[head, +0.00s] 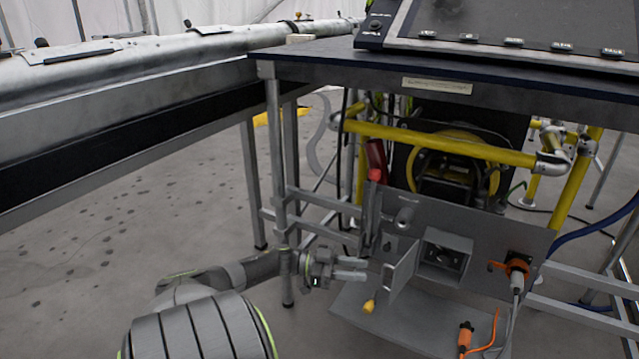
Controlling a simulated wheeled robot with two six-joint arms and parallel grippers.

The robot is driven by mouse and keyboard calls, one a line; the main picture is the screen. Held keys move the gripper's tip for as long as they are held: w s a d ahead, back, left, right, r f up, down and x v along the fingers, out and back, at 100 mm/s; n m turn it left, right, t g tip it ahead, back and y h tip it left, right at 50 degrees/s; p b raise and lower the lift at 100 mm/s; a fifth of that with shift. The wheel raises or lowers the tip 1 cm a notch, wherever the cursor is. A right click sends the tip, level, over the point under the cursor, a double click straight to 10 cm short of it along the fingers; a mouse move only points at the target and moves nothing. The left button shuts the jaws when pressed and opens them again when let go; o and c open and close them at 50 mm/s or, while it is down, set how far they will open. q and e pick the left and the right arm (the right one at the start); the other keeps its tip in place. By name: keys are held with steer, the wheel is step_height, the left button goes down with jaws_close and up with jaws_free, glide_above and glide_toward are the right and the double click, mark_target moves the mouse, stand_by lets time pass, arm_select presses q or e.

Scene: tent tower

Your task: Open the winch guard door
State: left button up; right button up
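A grey panel (505,236) is mounted below the dark table, in the middle right of the head view. On it is a square box-like opening (446,256) with a dark part inside. A thin grey plate (401,267), which looks like the guard door, stands out from the panel at the left of this opening, swung away from it. My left gripper (362,269) is just left of the plate, its two fingers apart with nothing seen between them. I cannot tell whether the fingertips touch the plate. My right gripper is not in view.
A yellow tube frame (440,143) surrounds a yellow reel behind the panel. A red-topped lever (374,176) stands above the gripper. A yellow knob (369,306) is low beside the plate. Orange connectors with cables (515,268) are at right. A table leg (275,150) stands near my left arm.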

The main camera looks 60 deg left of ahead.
arm_select(q)
steer(key=v, duration=1.1)
steer(key=shift+s, duration=0.2)
steer(key=shift+a, duration=0.1)
